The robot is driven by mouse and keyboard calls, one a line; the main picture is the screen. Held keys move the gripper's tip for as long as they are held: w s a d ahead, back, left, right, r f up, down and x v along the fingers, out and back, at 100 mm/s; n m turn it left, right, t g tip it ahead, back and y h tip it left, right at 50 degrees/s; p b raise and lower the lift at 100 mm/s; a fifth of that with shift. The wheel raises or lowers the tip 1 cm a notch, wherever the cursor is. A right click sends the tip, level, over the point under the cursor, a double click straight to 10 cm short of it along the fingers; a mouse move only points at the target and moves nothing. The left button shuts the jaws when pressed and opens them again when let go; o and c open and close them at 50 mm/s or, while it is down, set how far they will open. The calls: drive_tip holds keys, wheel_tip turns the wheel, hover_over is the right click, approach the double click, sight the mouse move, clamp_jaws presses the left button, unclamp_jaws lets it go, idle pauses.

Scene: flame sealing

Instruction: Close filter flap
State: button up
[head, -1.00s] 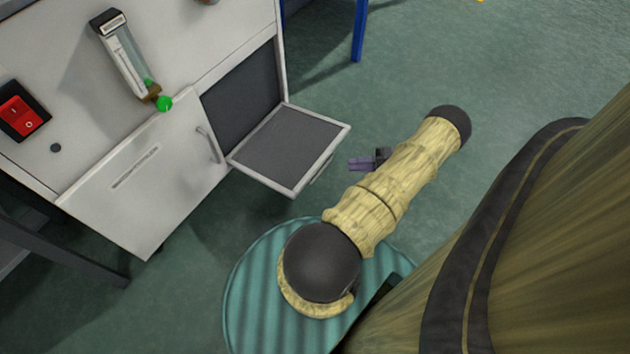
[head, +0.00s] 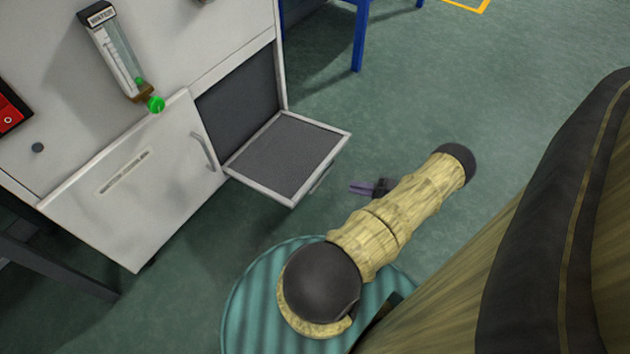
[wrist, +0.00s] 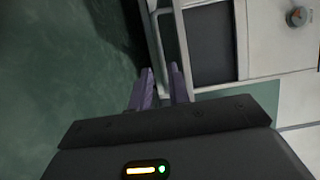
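The filter flap (head: 285,157) is a dark grey panel in a light grey frame. It stands open, swung out from the dark opening (head: 238,105) in the white cabinet. A small handle (head: 321,178) shows on its outer edge. My gripper (head: 352,187) is to the right of the flap in the head view, apart from it, with its fingers pointing left. In the wrist view its two purple-grey fingers (wrist: 162,80) have a narrow gap between them with nothing held. The dark opening also shows in the wrist view (wrist: 208,45), beyond the fingertips.
A closed white door (head: 135,185) with a handle is left of the opening. A water flow gauge (head: 120,55) with a green knob and a red switch (head: 10,110) are on the cabinet. A blue leg (head: 359,35) stands behind. The green floor (head: 440,90) around my gripper is clear.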

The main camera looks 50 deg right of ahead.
drive_tip(key=b+x, duration=0.5)
drive_tip(key=x, duration=0.9)
drive_tip(key=shift+c, duration=0.2)
clamp_jaws()
